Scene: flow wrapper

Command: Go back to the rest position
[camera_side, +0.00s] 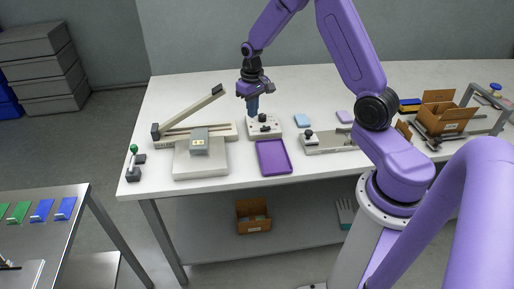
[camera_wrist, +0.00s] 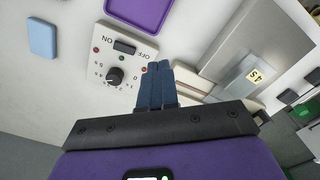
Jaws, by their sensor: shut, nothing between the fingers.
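My gripper (camera_side: 252,110) is above the far edge of the small white control box (camera_side: 276,122) in the side view. In the wrist view my gripper (camera_wrist: 158,70) shows two blue fingers pressed together with nothing between them. The control box (camera_wrist: 108,75) has a black dial, a dark switch and ON and OFF marks. The fingertips appear beside its OFF end in the wrist view; whether they touch it cannot be told.
A sealer with a raised lever arm (camera_side: 190,112) and a grey block (camera_side: 199,141) stand left of the gripper. A purple tray (camera_side: 273,157), a blue piece (camera_side: 302,121) and a cardboard box (camera_side: 445,112) lie to the right. Bare table lies behind.

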